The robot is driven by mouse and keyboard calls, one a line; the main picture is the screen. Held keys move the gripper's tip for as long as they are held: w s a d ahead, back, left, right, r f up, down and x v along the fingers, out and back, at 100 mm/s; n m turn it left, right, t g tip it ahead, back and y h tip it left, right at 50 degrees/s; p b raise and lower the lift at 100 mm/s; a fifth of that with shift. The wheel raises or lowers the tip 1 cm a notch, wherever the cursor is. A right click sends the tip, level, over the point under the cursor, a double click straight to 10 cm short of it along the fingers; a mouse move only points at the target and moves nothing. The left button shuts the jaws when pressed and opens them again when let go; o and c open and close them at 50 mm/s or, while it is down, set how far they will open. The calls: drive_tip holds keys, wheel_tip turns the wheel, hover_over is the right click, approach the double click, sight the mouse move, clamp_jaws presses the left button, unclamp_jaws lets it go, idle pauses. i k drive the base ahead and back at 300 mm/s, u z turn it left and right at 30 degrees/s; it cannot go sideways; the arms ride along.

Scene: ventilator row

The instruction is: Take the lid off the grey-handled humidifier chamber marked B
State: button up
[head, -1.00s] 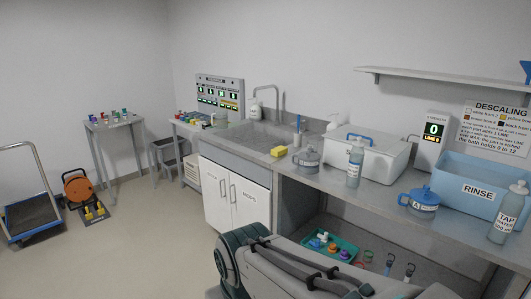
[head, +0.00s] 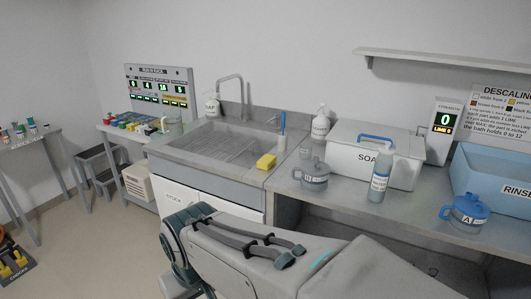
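The humidifier chamber marked B (head: 314,182) stands upright on the steel counter, right of the sink and left of the SOAK box. It is clear grey, with a grey lid (head: 317,167) on top and a grey handle at its left side. A second chamber, marked A (head: 466,214), has a blue lid and blue handle and stands farther right on the counter. My arm crosses the bottom middle of the head view, in front of the counter. My gripper is not in view.
A yellow sponge (head: 266,162) lies left of chamber B. The white SOAK box (head: 345,159) and a grey bottle (head: 380,177) stand to its right. A pump bottle (head: 320,124) is behind it. The blue RINSE basin (head: 489,184) is at far right. A shelf (head: 440,60) hangs above.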

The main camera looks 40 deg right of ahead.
sight(315, 167)
drive_tip(key=z, duration=0.7)
drive_tip(key=i, duration=1.1)
drive_tip(key=z, duration=1)
